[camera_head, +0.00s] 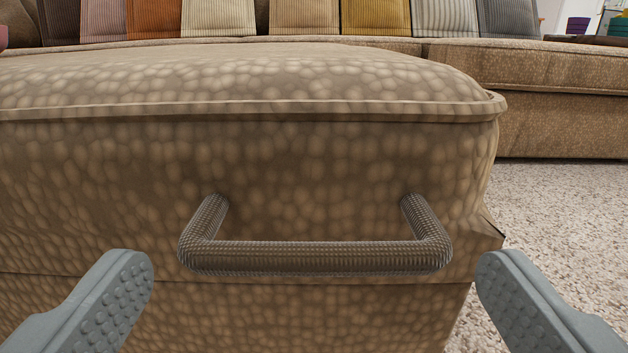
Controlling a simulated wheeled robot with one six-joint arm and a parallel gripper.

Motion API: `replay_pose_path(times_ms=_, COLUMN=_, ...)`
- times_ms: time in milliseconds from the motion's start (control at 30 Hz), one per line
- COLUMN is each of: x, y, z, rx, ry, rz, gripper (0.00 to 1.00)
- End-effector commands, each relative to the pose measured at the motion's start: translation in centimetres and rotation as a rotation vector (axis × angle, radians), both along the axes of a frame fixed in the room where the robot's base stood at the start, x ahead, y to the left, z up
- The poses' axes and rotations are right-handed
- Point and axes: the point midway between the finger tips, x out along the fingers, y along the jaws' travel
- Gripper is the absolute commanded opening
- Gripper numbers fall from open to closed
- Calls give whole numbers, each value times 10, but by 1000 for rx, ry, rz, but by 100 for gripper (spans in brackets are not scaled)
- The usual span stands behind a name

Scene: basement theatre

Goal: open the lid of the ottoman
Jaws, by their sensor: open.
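The ottoman (300,165) fills most of the view, covered in tan pebble-patterned fabric with a padded top. Its lid (250,85) looks shut, with a piped edge along the front and a lower seam below the handle. A ribbed, grey-brown bar handle (315,257) sticks out from the front face and runs level. My gripper (315,283) is open, with one grey finger at the lower left and one at the lower right. The handle lies between the fingers in the picture, and neither finger appears to touch it. The gap in depth is hard to tell.
A tan sofa (560,75) with a row of striped and plain cushions (375,17) stands behind the ottoman. Light carpet (560,220) is clear to the right. Small coloured objects (577,26) show at the far upper right.

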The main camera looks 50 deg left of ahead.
Motion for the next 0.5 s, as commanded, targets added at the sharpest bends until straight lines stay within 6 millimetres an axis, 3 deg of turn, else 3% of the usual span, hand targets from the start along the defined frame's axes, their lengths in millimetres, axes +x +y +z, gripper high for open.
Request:
replay_pose_path(times_ms=200, x=17, y=19, z=0, rx=0, ry=0, rz=-1, gripper=100)
replay_pose_path(times_ms=500, x=22, y=26, z=0, rx=1, ry=1, rz=-1, gripper=100)
